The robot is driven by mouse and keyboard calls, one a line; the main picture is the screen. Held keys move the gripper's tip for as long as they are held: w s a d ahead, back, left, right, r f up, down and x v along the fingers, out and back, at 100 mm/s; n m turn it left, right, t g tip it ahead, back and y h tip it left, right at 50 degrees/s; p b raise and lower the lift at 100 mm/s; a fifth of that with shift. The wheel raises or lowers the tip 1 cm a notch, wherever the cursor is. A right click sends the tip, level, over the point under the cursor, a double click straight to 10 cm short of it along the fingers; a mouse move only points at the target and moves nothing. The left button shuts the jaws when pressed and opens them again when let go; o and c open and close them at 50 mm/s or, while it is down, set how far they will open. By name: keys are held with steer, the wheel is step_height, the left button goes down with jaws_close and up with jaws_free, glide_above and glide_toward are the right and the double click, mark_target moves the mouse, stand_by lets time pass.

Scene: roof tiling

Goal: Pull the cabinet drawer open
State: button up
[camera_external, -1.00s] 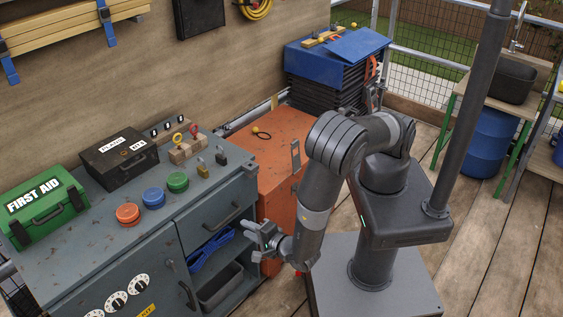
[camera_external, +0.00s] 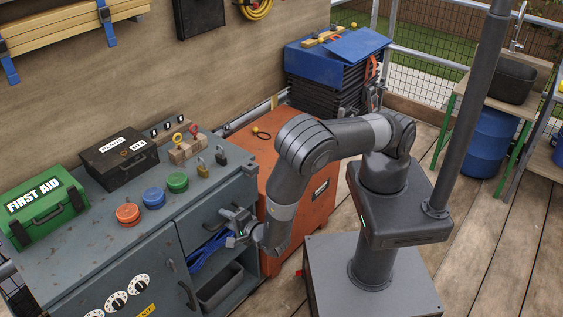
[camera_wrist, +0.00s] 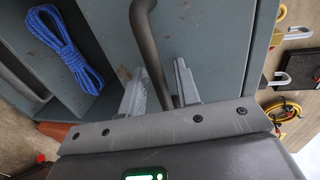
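The grey-blue cabinet (camera_external: 80,250) stands along the wall. Its drawer (camera_external: 197,222) is at the upper right of the front and looks shut. My gripper (camera_external: 236,222) is at the drawer front in the external view and covers part of the handle. In the wrist view the dark bar handle (camera_wrist: 146,45) runs down between the two fingers of my gripper (camera_wrist: 160,88). The fingers are apart, one on each side of the bar. A gap shows beside the bar, and I cannot tell whether either finger touches it.
A blue rope (camera_wrist: 65,48) lies in the open shelf below the drawer, above a dark bin (camera_external: 220,287). An orange cabinet (camera_external: 300,200) stands close on the right. Buttons, padlocks and a first aid box (camera_external: 42,208) sit on top.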

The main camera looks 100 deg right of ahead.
jaws_close()
stand_by(0.4)
steer(key=f+v, duration=0.2)
steer(key=v, duration=1)
steer(key=f+v, duration=0.3)
steer(key=v, duration=1)
steer(key=shift+s+a+f, duration=0.2)
steer(key=shift+s+a, duration=0.25)
jaws_free()
steer(key=v, duration=1)
steer(key=shift+s+a+r, duration=0.1)
steer(key=shift+s+a, duration=0.15)
steer(key=shift+a, duration=0.05)
